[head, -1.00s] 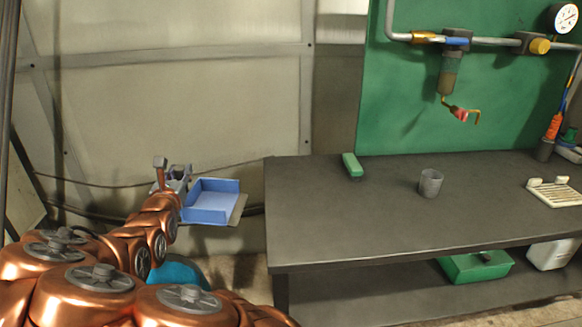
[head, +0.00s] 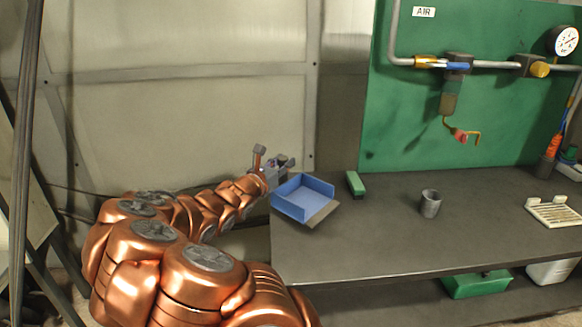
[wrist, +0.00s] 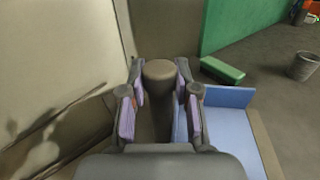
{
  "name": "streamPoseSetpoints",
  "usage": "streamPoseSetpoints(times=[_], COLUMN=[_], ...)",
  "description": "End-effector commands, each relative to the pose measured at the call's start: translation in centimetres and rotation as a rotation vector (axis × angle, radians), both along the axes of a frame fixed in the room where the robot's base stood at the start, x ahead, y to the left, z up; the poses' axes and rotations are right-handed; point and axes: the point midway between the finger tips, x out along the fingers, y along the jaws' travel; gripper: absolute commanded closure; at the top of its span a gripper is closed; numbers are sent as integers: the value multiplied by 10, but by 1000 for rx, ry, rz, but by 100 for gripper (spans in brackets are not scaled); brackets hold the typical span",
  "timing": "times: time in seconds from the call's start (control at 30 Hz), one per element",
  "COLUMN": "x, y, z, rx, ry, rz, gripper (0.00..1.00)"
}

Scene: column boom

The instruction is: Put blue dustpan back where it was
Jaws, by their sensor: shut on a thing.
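The blue dustpan (head: 306,196) is an open tray with raised walls and a grey-brown front lip. In the head view it is over the left end of the dark workbench (head: 420,235); I cannot tell whether it touches the top. My gripper (head: 277,170) is at its back left side, shut on it. In the wrist view the two purple-padded fingers of my gripper (wrist: 160,108) are around a thick grey-brown handle, and the blue dustpan (wrist: 222,135) extends to the right. The underside of the dustpan is hidden.
A green block (head: 355,184) lies just right of the dustpan. A grey cup (head: 430,203) and a cream slatted rack (head: 555,213) stand further right. A green panel (head: 410,110) with pipes rises behind the bench. A green box (head: 477,284) is on the lower shelf.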

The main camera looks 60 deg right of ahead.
Motion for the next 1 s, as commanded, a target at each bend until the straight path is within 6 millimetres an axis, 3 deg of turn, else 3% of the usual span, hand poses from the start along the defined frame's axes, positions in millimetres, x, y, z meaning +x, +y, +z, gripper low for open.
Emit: streamPoseSetpoints(times=[0.5, 1.0], x=[45, 76], y=[-71, -117], z=[-6, -13], rx=[2, 0], ry=[-3, -1], rz=[-2, 0], gripper=[100, 100])
